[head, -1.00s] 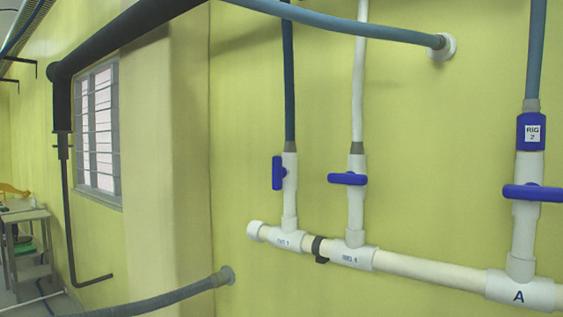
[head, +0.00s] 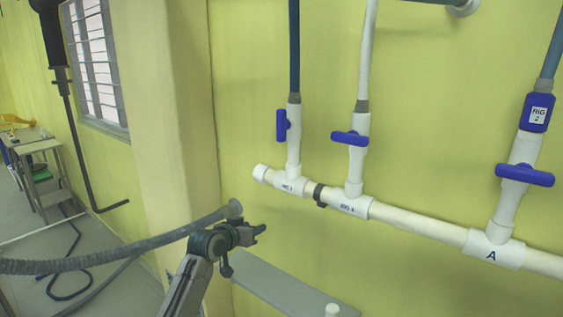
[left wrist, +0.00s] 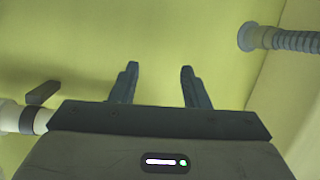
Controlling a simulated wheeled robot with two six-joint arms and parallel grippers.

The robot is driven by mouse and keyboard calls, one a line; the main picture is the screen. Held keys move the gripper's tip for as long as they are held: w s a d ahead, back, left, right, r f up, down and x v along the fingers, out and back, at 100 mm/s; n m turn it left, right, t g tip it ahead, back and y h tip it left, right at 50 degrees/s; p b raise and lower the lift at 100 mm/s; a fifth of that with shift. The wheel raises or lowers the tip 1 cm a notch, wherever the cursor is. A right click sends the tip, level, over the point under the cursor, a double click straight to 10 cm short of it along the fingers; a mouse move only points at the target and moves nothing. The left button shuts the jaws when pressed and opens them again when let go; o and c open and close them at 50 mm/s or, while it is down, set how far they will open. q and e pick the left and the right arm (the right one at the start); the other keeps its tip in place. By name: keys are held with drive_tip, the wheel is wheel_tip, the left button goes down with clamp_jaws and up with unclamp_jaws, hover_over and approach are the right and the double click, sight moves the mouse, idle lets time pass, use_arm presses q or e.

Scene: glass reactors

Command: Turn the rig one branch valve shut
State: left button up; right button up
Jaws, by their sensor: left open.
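The rig one branch valve is on the leftmost upright pipe. Its blue handle (head: 282,125) stands upright, along the pipe, above the white tee (head: 290,186) labelled RIG 1. My left gripper (head: 260,230) is below and to the left of that tee in the head view, clear of the handle. In the left wrist view the two fingers of the left gripper (left wrist: 160,75) are apart, with only yellow wall between them. The blue handle is not visible there. My right gripper is not in view.
A second branch has a crosswise blue handle (head: 350,138); branch A has another (head: 525,175). A grey hose (head: 130,256) meets the wall just behind my left gripper. A grey ledge (head: 275,280) lies below. Open wall lies between gripper and valve.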

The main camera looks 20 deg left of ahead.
use_arm(q)
wheel_tip(320, 180, up, 20)
drive_tip(key=s+d+m+t+h+p, duration=0.2)
drive_tip(key=s, duration=0.1)
drive_tip(key=m+t+h+p, duration=0.1)
drive_tip(key=m+h+p, duration=0.1)
approach(279, 116)
drive_tip(key=p+x, duration=0.5)
drive_tip(key=x, duration=0.5)
drive_tip(key=shift+w+d+f, duration=0.1)
drive_tip(key=shift+w+f, duration=0.15)
drive_tip(key=shift+w, duration=0.35)
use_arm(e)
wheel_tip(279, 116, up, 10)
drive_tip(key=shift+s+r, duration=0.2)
use_arm(q)
clamp_jaws()
